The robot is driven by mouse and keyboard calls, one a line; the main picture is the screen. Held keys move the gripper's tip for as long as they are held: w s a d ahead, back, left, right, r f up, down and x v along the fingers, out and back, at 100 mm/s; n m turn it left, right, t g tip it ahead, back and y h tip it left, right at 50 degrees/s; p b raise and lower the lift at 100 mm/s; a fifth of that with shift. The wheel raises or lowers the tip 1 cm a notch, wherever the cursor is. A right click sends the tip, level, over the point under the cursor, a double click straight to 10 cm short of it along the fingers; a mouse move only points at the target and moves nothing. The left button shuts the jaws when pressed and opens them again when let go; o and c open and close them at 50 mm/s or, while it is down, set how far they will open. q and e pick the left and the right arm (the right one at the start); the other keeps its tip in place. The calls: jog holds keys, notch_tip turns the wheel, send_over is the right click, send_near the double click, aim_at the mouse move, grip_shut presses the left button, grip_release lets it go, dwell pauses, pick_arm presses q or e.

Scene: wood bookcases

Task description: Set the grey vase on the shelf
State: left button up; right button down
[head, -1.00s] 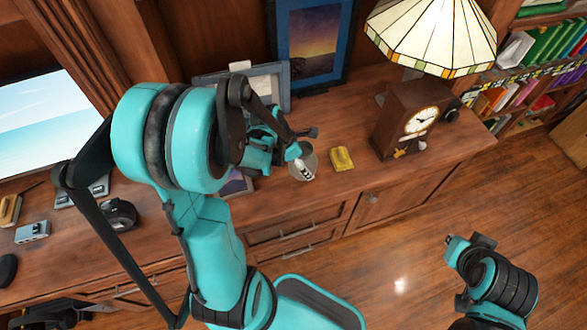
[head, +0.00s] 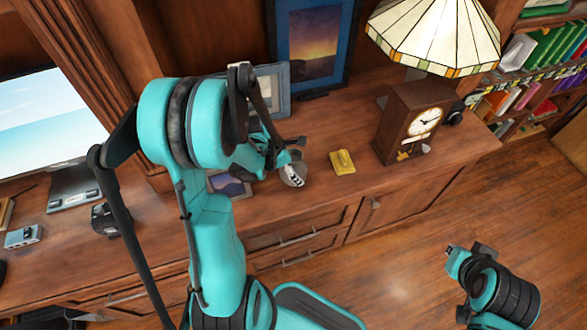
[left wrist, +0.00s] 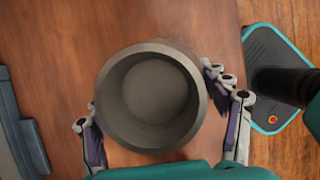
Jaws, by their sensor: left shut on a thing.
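The grey vase (head: 294,173) is at the wooden cabinet top, partly hidden by my left gripper (head: 291,170) in the head view. In the left wrist view, the vase (left wrist: 150,97) is seen from above as a round, empty opening with a thick rim. The fingers of my left gripper (left wrist: 163,128) are shut on it from both sides. I cannot tell whether its base touches the wood. My right arm shows at the lower right of the head view, but its fingers cannot be made out.
A small yellow object (head: 342,161) lies just right of the vase. A wooden clock (head: 408,122) and a stained-glass lamp (head: 432,35) stand further right. Picture frames (head: 312,45) stand behind. A bookcase (head: 530,70) is at the far right.

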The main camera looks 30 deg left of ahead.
pick_arm(q)
jog(key=o, duration=1.3)
jog(key=shift+f, duration=0.1)
jog(key=shift+o, duration=1.1)
